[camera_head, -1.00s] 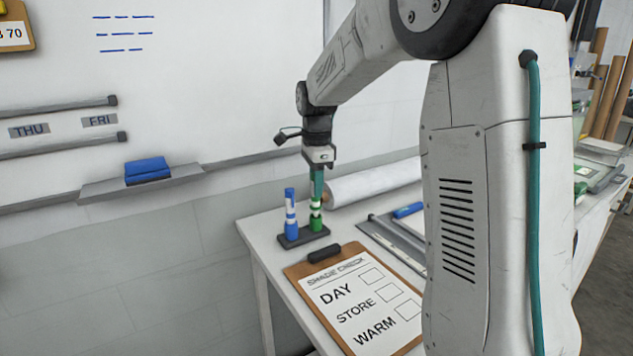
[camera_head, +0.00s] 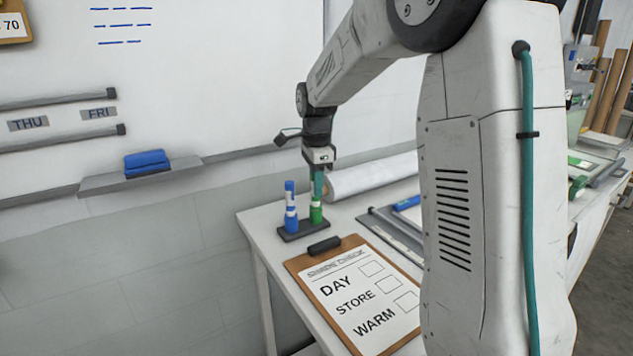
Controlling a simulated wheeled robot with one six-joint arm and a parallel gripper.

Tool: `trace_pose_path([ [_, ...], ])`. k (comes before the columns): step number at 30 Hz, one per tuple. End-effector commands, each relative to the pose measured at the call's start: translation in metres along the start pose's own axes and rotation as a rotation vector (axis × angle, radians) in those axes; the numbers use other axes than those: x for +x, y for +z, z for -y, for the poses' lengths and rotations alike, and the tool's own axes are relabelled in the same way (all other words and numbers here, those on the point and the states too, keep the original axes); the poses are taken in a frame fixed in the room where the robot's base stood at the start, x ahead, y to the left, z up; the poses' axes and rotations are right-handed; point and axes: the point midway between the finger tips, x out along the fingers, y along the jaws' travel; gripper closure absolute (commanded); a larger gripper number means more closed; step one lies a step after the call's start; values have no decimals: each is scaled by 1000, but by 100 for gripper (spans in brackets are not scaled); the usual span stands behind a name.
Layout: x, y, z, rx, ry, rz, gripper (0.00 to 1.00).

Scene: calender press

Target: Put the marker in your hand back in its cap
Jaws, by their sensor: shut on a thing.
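My gripper (camera_head: 318,190) points down and is shut on the green marker (camera_head: 317,203), which shows a white band and stands upright below the fingers. Directly under it, the green cap (camera_head: 316,215) stands in the right side of the dark holder (camera_head: 289,238). Marker and cap look in line and meet in this view; I cannot tell how deep the tip sits in the cap. A blue marker (camera_head: 291,207) with white bands stands upright to the left in the same holder.
A clipboard (camera_head: 345,290) lies in front of the holder on the white table (camera_head: 262,250). A white roll (camera_head: 372,175) lies behind it. A metal tool with a blue part (camera_head: 407,203) lies to the right. The whiteboard tray (camera_head: 110,182) holds a blue eraser (camera_head: 148,163).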

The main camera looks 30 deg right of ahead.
Motion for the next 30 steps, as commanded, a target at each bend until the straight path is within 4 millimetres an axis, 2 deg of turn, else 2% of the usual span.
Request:
trace_pose_path([
  [2, 2, 0, 0, 0, 0, 0, 100],
  [3, 2, 0, 0, 0, 0, 0, 72],
  [5, 1, 0, 0, 0, 0, 0, 55],
  [13, 1, 0, 0, 0, -1, 0, 55],
  [16, -5, 0, 1, 0, -3, 0, 55],
  [25, -54, 0, 1, 0, -4, 0, 55],
  [30, -73, 0, 0, 0, -2, 0, 55],
])
